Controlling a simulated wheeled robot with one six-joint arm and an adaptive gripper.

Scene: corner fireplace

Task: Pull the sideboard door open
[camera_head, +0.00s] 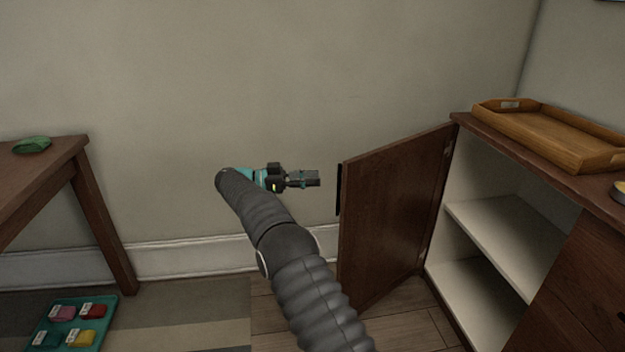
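The sideboard (483,138) stands at the right. Its dark brown door (397,220) is swung wide open to the left, showing two pale, empty shelf levels inside. A dark handle (339,189) shows at the door's free left edge. My gripper (318,178) is just left of that edge, near the handle's height in the picture, and points right toward it. A small strip of wall shows between the gripper and the door, so they look apart. The fingers are small and seen from the side; I cannot tell whether they are open or shut.
A wooden tray (545,135) and part of a yellowish item (620,191) sit on the sideboard top. A brown table (60,165) with a green cloth-like item (32,145) stands at left. A teal tray (50,328) with several coloured packets lies below it on the rug (185,310).

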